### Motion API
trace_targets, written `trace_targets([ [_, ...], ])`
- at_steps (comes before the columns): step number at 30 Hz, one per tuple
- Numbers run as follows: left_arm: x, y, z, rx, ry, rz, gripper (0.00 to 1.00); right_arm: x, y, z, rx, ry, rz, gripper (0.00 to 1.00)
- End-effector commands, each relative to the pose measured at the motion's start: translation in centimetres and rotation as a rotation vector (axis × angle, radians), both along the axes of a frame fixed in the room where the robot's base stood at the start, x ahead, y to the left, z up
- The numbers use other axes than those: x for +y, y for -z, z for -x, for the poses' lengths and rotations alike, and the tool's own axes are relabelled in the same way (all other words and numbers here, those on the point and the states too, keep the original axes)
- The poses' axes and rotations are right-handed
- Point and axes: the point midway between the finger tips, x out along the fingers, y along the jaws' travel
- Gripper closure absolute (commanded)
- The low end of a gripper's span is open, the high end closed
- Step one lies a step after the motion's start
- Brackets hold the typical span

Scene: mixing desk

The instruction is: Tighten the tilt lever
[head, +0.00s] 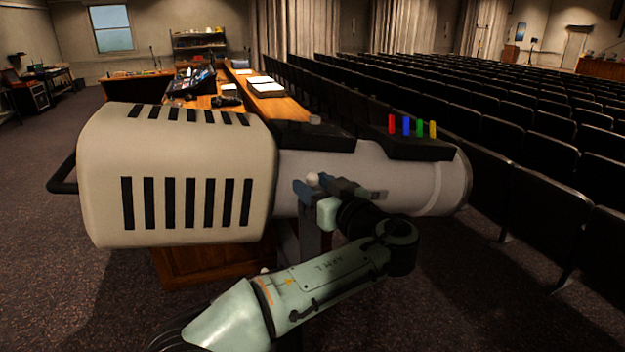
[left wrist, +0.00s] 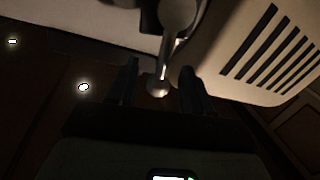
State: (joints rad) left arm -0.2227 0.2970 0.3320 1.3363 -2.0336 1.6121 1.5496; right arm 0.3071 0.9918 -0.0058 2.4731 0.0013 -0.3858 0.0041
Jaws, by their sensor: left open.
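A large spotlight with a cream slotted housing (head: 180,200) and a grey barrel (head: 400,180) fills the middle of the head view. The tilt lever (left wrist: 168,55) shows in the left wrist view as a thin arm running from a round pivot (left wrist: 178,14) to a ball end (left wrist: 157,88). A pale ball (head: 312,178) also shows at my left gripper (head: 318,188) in the head view. My left gripper is open, with one dark finger on each side of the lever's ball end. I cannot tell whether either finger touches it. My right gripper is not in view.
Rows of dark seats (head: 540,210) stand close on the right. A wooden desk (head: 268,106) with papers and a mixing console lies behind the spotlight. Colored tabs (head: 406,126) stand on the barrel. Carpeted floor (head: 50,230) is clear at the left.

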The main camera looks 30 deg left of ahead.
Motion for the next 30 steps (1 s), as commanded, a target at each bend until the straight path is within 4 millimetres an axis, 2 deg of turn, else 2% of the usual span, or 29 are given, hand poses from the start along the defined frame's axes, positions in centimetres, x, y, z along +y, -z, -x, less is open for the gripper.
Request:
trace_targets([
  [4,0.9,0.0,-0.5,0.0,0.0,0.0,0.5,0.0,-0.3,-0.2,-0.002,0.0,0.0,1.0],
  [13,1.0,0.1,-0.6,0.001,0.001,0.0,0.5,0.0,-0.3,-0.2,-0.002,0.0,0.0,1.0],
  [15,1.0,0.1,-0.6,0.001,0.001,0.0,0.73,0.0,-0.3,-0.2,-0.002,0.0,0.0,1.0],
  [18,1.0,0.1,-0.6,0.001,0.001,0.0,1.0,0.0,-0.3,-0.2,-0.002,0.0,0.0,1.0],
  [25,1.0,0.1,-0.5,-0.006,0.001,0.006,1.0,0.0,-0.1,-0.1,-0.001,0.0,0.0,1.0],
  [30,1.2,0.3,-0.3,-0.042,0.002,0.037,1.0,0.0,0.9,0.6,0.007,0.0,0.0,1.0],
])
